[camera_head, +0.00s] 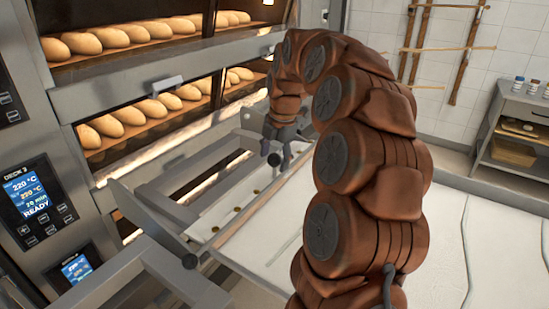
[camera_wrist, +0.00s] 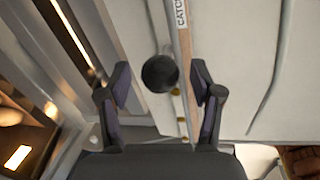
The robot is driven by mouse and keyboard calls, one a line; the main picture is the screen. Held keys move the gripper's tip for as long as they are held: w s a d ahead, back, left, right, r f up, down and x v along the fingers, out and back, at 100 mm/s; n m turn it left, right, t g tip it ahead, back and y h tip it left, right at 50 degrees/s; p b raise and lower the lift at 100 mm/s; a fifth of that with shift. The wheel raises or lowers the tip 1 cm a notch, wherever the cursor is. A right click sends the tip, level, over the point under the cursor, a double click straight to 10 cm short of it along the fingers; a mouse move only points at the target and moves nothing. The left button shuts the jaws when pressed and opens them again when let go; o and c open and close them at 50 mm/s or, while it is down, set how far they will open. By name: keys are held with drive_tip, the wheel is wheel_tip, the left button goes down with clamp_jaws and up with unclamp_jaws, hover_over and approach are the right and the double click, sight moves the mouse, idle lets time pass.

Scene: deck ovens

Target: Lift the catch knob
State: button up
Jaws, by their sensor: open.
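The catch knob is a dark round ball (camera_wrist: 160,73) in the wrist view, next to a strip with a label reading "CATC" (camera_wrist: 181,14). In the head view the dark knob (camera_head: 274,159) shows just below my gripper (camera_head: 282,150). In the wrist view my gripper (camera_wrist: 160,92) is open, with one finger on each side of the knob. The knob appears between the fingertips, and I see no contact with either finger. My arm hides part of the loader's right side in the head view.
The deck oven with loaves (camera_head: 110,37) stands at the left, with a control panel (camera_head: 35,200). A pale loader belt (camera_head: 440,240) lies at the right. A shelf with jars (camera_head: 517,118) is at the far right.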

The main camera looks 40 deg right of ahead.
wheel_tip(320, 180, up, 11)
drive_tip(key=s, duration=0.2)
drive_tip(key=shift+d+r, duration=0.15)
drive_tip(key=shift+d, duration=0.05)
drive_tip(key=shift+s, duration=0.1)
idle(0.7)
